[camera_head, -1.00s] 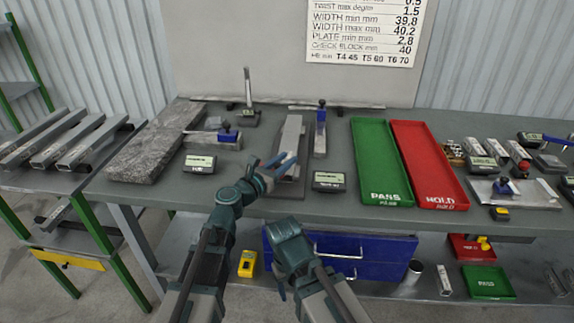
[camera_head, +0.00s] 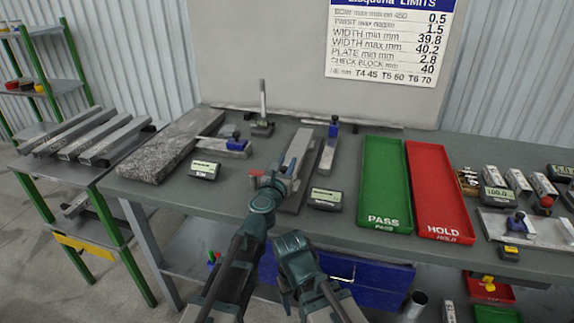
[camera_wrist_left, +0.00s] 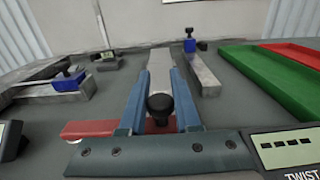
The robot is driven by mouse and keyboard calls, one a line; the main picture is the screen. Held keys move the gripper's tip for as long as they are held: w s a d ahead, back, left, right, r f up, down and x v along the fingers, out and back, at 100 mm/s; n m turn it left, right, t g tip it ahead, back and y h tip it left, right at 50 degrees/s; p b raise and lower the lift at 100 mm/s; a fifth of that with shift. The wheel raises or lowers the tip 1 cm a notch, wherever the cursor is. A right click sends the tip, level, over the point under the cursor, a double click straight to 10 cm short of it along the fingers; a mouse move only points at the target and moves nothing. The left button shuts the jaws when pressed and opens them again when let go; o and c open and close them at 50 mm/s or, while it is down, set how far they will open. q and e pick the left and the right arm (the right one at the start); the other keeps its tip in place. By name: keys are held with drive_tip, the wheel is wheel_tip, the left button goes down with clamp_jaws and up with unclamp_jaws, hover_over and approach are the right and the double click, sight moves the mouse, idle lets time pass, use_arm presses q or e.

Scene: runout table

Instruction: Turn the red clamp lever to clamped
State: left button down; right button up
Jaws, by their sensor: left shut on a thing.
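The red clamp lever (camera_wrist_left: 88,129) lies crosswise low in the left wrist view, its bar running left from my fingers. A round black knob (camera_wrist_left: 160,106) shows between the blue fingers of my left gripper (camera_wrist_left: 160,85), which is shut on the lever. In the head view the lever's red end (camera_head: 257,174) shows just left of my left gripper (camera_head: 288,168). The fingers hide part of the lever. A long grey metal bar (camera_head: 303,146) lies beyond the gripper. My right arm is folded low in the head view; its fingers cannot be made out.
A display box (camera_head: 325,198) stands right of the gripper and another (camera_head: 204,169) to the left. A granite slab (camera_head: 150,162) lies further left. A green PASS tray (camera_head: 386,170) and red HOLD tray (camera_head: 438,180) lie to the right. Bare tabletop (camera_head: 235,190) shows left of the gripper.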

idle(0.3)
use_arm(q)
drive_tip(key=c, duration=0.6)
unclamp_jaws()
